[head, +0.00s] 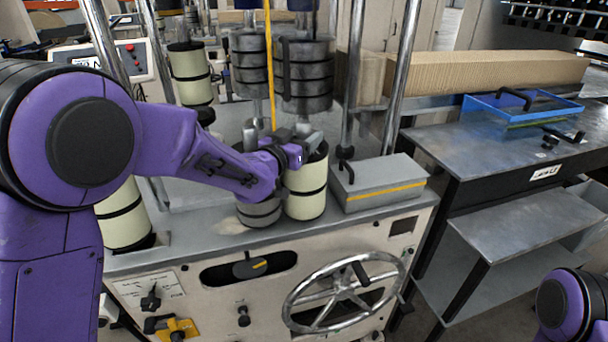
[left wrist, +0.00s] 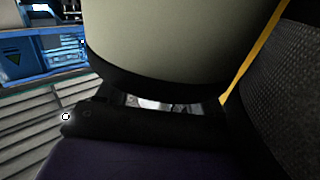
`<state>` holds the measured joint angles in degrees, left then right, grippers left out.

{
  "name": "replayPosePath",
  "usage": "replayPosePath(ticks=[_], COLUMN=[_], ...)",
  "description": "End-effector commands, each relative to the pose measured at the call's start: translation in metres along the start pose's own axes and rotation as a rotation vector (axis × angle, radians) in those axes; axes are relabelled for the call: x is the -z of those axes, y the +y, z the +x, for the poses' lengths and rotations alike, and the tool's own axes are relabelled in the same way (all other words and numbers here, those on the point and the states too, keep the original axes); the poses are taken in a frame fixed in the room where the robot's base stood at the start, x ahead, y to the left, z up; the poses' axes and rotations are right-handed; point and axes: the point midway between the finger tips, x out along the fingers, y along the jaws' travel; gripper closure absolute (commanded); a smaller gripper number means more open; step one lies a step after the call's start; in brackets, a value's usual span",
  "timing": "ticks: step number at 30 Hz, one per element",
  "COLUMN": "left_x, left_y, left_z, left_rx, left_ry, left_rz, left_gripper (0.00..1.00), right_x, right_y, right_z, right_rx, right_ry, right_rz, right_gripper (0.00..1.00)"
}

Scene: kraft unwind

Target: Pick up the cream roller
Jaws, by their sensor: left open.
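A cream roller (head: 306,192) with black bands stands upright on the machine's grey top, beside a grey roller (head: 259,212). My left gripper (head: 302,143) is at the top of this cream roller, in front of the dark ribbed rollers, and partly hides its upper end. The gripper is open; I cannot tell whether its fingers touch the roller. In the left wrist view a cream roller (left wrist: 165,38) with a black band fills the upper middle, very close to the camera. The fingertips are not clear there. My right gripper is out of view.
More cream rollers stand at the back (head: 191,78) and at the left (head: 121,214). Dark ribbed rollers (head: 306,76) and chrome posts (head: 400,75) stand close behind the gripper. A grey box (head: 378,182) with a yellow stripe sits just right. A handwheel (head: 342,290) is on the front.

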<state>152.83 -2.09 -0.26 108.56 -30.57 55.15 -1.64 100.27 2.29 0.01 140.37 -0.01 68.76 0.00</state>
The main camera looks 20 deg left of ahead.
Motion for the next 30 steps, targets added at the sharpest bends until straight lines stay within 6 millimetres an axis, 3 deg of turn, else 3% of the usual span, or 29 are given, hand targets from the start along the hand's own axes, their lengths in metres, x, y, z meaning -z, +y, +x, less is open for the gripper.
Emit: replayPosePath(ticks=[8, 15, 30], left_x=[-0.0005, -0.0006, -0.0017], left_y=[0.0019, 0.0017, 0.0017], left_z=[0.0092, 0.0089, 0.0085], left_rx=[-0.002, -0.002, -0.002], left_ry=[0.0, 0.0, -0.003], left_rz=[0.0, 0.0, 0.001], left_gripper=[0.34, 1.0, 1.0], right_x=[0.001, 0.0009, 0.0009], right_y=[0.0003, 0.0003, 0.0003], right_z=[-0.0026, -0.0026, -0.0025], right_rx=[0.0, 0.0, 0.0], right_ry=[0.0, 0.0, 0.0], right_rz=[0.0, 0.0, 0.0], right_gripper=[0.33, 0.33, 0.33])
